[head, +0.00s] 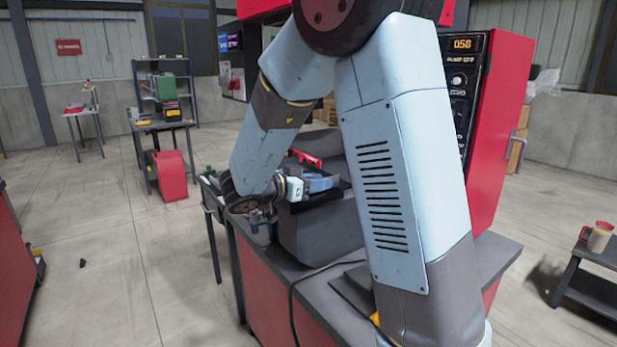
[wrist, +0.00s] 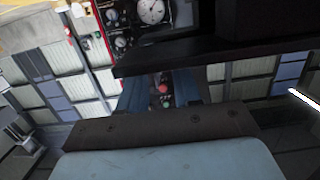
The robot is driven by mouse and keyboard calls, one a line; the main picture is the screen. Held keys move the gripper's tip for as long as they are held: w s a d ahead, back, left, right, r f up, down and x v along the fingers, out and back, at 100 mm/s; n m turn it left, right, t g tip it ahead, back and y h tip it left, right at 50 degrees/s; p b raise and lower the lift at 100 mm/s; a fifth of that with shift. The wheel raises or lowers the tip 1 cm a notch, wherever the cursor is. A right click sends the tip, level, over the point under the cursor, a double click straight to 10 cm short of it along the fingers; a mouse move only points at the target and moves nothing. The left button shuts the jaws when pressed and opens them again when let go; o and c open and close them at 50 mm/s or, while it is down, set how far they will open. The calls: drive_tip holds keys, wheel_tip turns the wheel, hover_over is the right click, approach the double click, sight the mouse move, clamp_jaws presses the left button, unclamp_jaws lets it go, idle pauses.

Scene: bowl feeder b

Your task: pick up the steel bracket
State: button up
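I cannot make out the steel bracket in either view. Much of the bench top is hidden behind my arm.
The red-sided workbench (head: 270,298) carries the grey machine, with a dark cable over its edge. A red cabinet (head: 501,125) with a display stands behind. A low dark table (head: 590,285) is at right. Open floor lies left of the bench. Gauges (wrist: 152,11) show in the wrist view.

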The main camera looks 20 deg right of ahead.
drive_tip(key=x, duration=0.3)
drive_tip(key=shift+d+r, duration=0.1)
drive_tip(key=shift+d, duration=0.35)
clamp_jaws()
